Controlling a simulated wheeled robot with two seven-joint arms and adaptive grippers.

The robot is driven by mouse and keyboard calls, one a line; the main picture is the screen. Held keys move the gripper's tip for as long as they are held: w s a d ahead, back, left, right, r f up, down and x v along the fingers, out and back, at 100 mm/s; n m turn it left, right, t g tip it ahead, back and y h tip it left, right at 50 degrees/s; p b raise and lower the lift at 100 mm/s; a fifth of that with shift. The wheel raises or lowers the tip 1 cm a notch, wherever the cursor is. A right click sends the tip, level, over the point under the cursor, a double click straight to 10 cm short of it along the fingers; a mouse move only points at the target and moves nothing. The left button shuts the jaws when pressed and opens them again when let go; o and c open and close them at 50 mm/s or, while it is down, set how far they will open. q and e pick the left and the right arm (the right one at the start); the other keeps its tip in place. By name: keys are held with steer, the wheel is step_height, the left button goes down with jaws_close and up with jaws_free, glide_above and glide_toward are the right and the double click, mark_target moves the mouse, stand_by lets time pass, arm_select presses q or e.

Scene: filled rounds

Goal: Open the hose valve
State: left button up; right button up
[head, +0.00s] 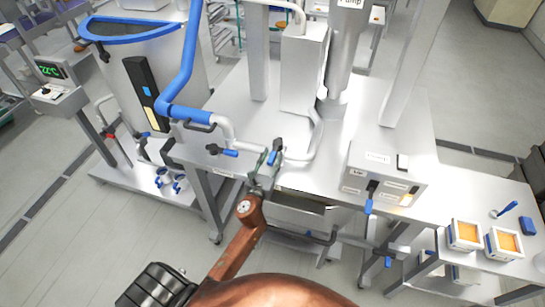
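A blue lever handle (222,151) lies roughly level below that pipe. I cannot tell for certain which of the blue handles here belongs to the hose valve. My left gripper (271,158) is at the table's front edge, right of this lever and apart from it. A small blue part shows between or behind its fingers, and the finger opening is too small to judge. My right gripper is not in view.
The steel tank (190,68) stands at the left, with a control box (58,98) beside it. A switch box (378,178) stands on the steel table (237,101). Orange-filled containers (466,236) are at the lower right. Floor (85,245) is clear at the lower left.

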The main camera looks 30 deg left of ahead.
arm_select(q)
steer(key=shift+c, duration=0.2)
jaws_close()
steer(key=shift+d, duration=0.1)
stand_by(0.4)
